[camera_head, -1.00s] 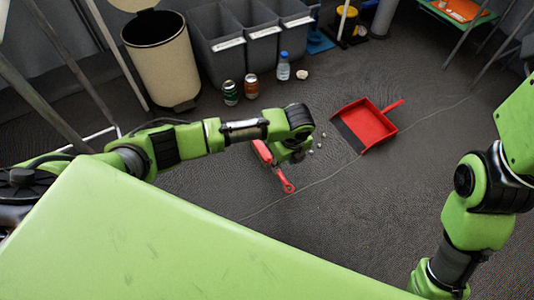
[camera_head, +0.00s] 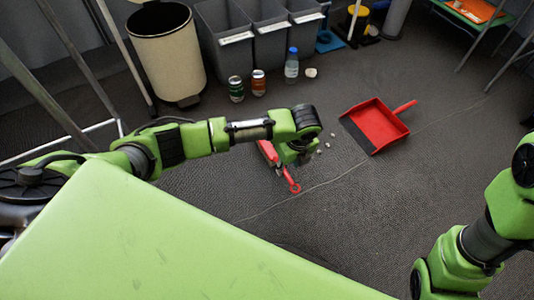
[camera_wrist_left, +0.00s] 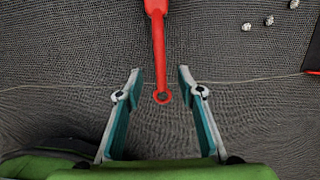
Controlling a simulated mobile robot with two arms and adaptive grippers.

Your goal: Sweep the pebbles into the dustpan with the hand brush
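The red hand brush (camera_head: 267,151) lies on the dark floor, partly hidden under my left wrist in the head view. Its red handle (camera_wrist_left: 159,52) ends in a ring, which lies between the open fingers of my left gripper (camera_wrist_left: 160,75) in the left wrist view. The fingers stand apart on both sides and do not appear to touch it. Several small pale pebbles (camera_head: 327,145) lie on the floor just right of the brush. The red dustpan (camera_head: 377,124) lies further right, its dark front edge facing the pebbles. My right gripper is out of view.
Cans (camera_head: 258,83), a bottle (camera_head: 291,68) and a small pale object (camera_head: 311,72) stand behind the brush. A beige bin (camera_head: 168,52) and grey bins (camera_head: 226,40) line the back. The floor around the dustpan is clear.

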